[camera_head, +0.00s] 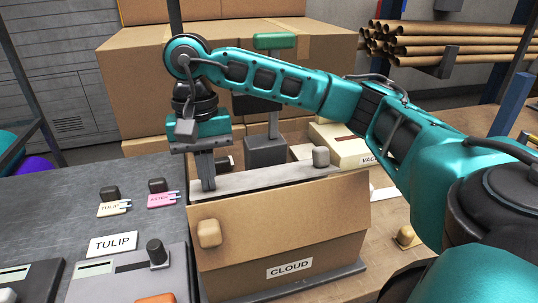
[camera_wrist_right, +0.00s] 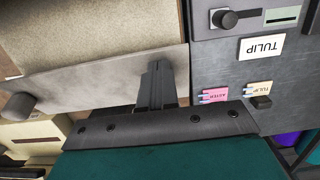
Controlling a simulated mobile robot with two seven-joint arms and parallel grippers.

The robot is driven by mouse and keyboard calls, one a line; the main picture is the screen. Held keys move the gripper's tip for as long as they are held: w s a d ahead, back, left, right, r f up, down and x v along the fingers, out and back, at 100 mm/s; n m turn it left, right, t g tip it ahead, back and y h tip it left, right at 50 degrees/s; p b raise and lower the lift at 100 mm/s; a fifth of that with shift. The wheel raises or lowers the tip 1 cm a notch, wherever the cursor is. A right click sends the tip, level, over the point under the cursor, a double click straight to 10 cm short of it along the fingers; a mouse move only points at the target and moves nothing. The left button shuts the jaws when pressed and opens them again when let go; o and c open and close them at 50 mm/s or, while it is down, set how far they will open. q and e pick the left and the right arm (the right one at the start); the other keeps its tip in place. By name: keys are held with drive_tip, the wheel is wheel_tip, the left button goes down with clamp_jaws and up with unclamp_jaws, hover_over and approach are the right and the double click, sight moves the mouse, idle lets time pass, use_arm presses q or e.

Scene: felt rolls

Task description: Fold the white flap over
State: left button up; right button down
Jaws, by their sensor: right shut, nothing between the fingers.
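The white flap (camera_head: 270,179) is a long pale panel along the top of the cardboard box (camera_head: 236,260) marked CLOUD. A grey knob (camera_head: 320,156) stands at its right end. My right gripper (camera_head: 208,187) points down at the flap's left end, fingers shut with nothing between them. In the right wrist view the flap (camera_wrist_right: 85,88) runs in from the left, and the fingers (camera_wrist_right: 158,66) overlap its end; I cannot tell whether they touch it. The box's brown front panel has a tan knob (camera_head: 209,233). My left gripper is not in view.
A grey bench at the left carries a TULIP sign (camera_head: 112,244), small tags (camera_head: 163,200) and a device with a black knob (camera_head: 157,252). Behind the box stand a green-topped post (camera_head: 274,41), a cream VAC box (camera_head: 345,147) and large cartons (camera_head: 130,70).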

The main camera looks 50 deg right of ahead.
sight(210, 194)
drive_tip(key=shift+s+a+f+b, duration=0.25)
drive_tip(key=shift+s+f+b, duration=0.1)
drive_tip(key=shift+s+f, duration=0.1)
idle(0.5)
drive_tip(key=shift+s+a+f+b, duration=0.3)
drive_tip(key=shift+s+f+b, duration=0.3)
drive_tip(key=shift+f+b, duration=0.25)
drive_tip(key=shift+f, duration=0.1)
idle(0.4)
drive_tip(key=shift+w+d+r+p, duration=0.1)
drive_tip(key=shift+r+p, duration=0.1)
drive_tip(key=shift+r, duration=0.15)
drive_tip(key=shift+w+r+p, duration=0.1)
drive_tip(key=shift+r+p, duration=0.05)
drive_tip(key=shift+r, duration=0.2)
drive_tip(key=shift+w+d+r+p, duration=0.15)
drive_tip(key=shift+w+r+p, duration=0.15)
drive_tip(key=shift+r, duration=0.25)
drive_tip(key=shift+w+d+r+p, duration=0.15)
drive_tip(key=shift+r+p, duration=0.15)
drive_tip(key=shift+r, duration=0.2)
drive_tip(key=shift+w+d+r+p, duration=0.1)
drive_tip(key=shift+w+r+p, duration=0.2)
drive_tip(key=shift+r, duration=0.25)
